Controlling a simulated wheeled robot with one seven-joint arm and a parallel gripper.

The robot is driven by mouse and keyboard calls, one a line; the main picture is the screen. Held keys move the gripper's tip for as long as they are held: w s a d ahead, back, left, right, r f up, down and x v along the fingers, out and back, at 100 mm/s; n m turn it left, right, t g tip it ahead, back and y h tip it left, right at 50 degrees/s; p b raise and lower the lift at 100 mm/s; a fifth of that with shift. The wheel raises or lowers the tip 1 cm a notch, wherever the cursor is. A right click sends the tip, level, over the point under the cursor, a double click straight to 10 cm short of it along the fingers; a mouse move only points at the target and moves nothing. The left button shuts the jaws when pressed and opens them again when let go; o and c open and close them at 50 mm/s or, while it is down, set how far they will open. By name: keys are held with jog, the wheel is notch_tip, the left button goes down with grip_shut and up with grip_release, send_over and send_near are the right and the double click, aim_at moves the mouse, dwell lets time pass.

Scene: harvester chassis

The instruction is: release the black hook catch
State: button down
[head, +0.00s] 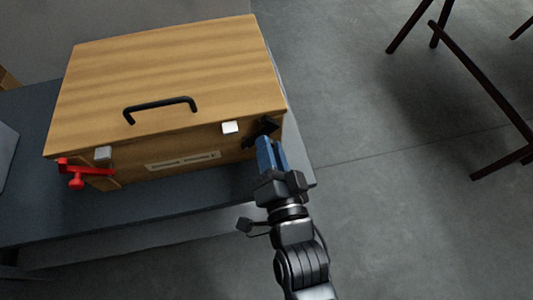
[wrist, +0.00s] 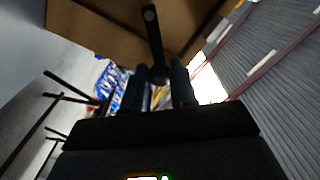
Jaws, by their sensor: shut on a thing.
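The black hook catch (head: 264,127) is on the front of a wooden box (head: 180,75), near its right corner. My gripper (head: 268,143) reaches it from the front, with its blue fingers against the lower part of the catch. In the wrist view the catch shows as a black bar (wrist: 154,38) with a round knob at its lower end. My gripper (wrist: 161,75) is shut on that knob end, one finger on each side. The fingers hide part of the catch, and I cannot tell whether its hook is engaged.
A red catch (head: 76,173) is at the box's front left. The box stands on a grey table (head: 150,207). Dark red legs (head: 465,65) stand at right; the floor between is clear.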

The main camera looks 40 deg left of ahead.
jog(key=shift+w+d+f+m+b, duration=0.15)
jog(key=shift+f+m+b, duration=0.2)
jog(key=shift+m+b, duration=0.2)
jog(key=shift+m, duration=0.25)
jog(key=c, duration=1)
grip_release()
jog(key=shift+o, duration=0.2)
jog(key=shift+d, duration=0.1)
jog(key=v, duration=0.7)
jog(key=shift+s+d+b, duration=0.2)
jog(key=shift+s+b, duration=0.05)
jog(key=shift+b, duration=0.2)
